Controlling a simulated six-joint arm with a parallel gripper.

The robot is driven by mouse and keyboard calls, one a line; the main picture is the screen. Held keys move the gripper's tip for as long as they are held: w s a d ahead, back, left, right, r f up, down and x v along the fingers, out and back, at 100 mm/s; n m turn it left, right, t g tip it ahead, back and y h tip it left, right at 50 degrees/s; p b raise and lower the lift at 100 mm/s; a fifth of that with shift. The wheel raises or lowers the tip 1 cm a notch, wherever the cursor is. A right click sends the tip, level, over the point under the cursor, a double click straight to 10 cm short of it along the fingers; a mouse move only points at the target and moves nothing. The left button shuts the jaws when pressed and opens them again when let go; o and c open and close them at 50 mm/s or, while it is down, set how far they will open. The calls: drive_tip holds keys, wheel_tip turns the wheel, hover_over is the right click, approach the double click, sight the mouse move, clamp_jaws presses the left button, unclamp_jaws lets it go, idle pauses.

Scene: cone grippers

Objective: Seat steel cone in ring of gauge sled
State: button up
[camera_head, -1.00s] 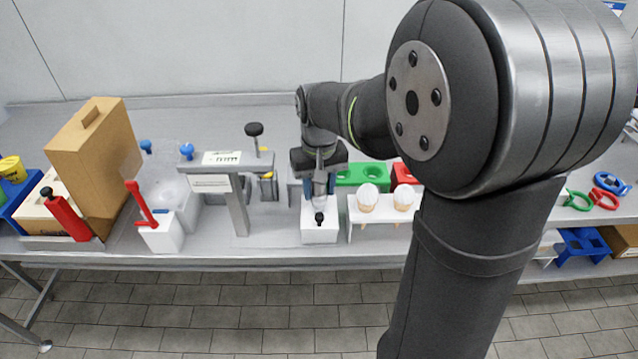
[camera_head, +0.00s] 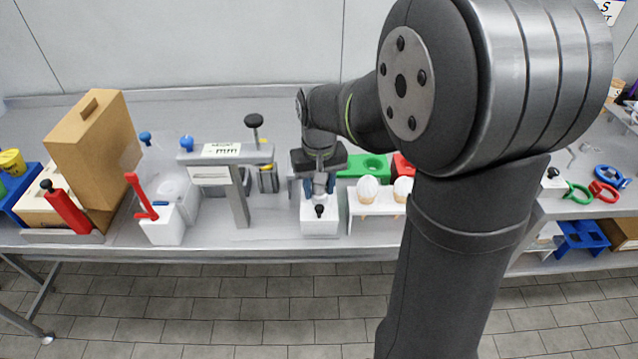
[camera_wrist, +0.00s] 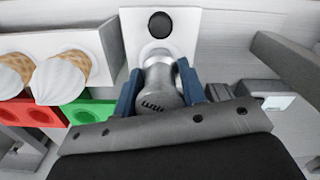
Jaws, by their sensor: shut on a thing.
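My gripper (camera_head: 319,188) is pointed down over a white block with a black knob (camera_head: 319,211), which looks like the gauge sled. Its two blue fingers (camera_wrist: 157,88) are shut on a grey steel piece with dark markings, the steel cone (camera_wrist: 160,92). The cone also shows between the fingers in the head view (camera_head: 320,184). In the wrist view the white block (camera_wrist: 188,28) lies just beyond the cone, with the round black knob facing up.
A grey gauge bridge (camera_head: 237,157) with a labelled top stands left of my gripper. A white rack (camera_head: 378,209) with two ice-cream cones stands close on the right, with green (camera_head: 365,167) and red blocks behind. A red-handled white block (camera_head: 163,226) is further left.

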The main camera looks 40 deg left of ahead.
drive_tip(key=o, duration=1.2)
drive_tip(key=shift+c, duration=0.2)
wheel_tip(320, 180, up, 17)
drive_tip(key=shift+r, duration=0.2)
drive_tip(key=shift+f, duration=0.1)
wheel_tip(320, 180, down, 17)
drive_tip(key=shift+f, duration=0.15)
idle(0.4)
drive_tip(key=shift+r, duration=0.2)
